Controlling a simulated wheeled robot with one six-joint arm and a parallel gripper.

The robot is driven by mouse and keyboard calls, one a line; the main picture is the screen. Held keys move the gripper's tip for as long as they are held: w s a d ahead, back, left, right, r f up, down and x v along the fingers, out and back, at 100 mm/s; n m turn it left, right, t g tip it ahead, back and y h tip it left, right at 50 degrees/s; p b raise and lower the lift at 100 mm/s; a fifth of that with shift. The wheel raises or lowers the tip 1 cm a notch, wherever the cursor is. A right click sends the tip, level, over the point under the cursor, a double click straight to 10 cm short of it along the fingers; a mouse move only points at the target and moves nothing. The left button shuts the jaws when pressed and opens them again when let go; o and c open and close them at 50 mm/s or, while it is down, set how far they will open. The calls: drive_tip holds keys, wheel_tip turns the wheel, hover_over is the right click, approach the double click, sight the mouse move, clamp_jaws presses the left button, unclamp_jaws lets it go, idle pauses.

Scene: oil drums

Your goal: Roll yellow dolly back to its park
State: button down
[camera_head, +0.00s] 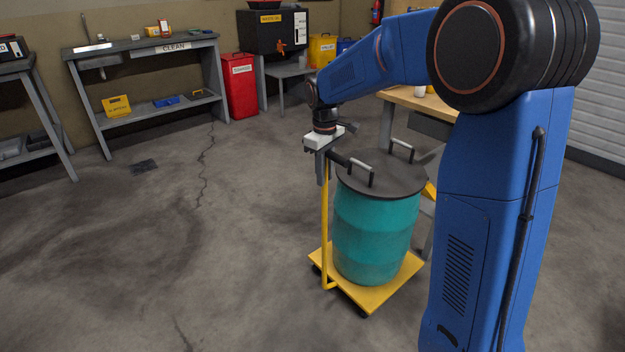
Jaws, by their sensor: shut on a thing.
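The yellow dolly (391,292) stands on the floor in front of my arm, its flat deck on small dark wheels. Its thin yellow post rises on the left to a dark handle bar. My gripper (322,160) is shut on the top of this handle, pointing down. A teal drum (372,235) stands upright on the deck. A dark lid (385,178) with two light-coloured handles covers it. My arm hides part of the area right of the dolly. I cannot make out a marked park.
A grey bench marked CLEAN (140,46) stands at the back left, beside a red bin (239,85). A wooden-topped table (415,101) is behind the drum. The cracked floor (170,240) to the left is broadly clear.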

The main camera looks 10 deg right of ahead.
drive_tip(key=shift+w+d, duration=0.3)
drive_tip(key=shift+d, duration=0.2)
drive_tip(key=c, duration=1.6)
unclamp_jaws()
drive_tip(key=shift+d, duration=0.15)
drive_tip(key=r, duration=1.6)
drive_tip(key=shift+s+a+r, duration=0.1)
drive_tip(key=shift+a+r, duration=0.1)
drive_tip(key=shift+r, duration=0.5)
drive_tip(key=shift+s, duration=0.1)
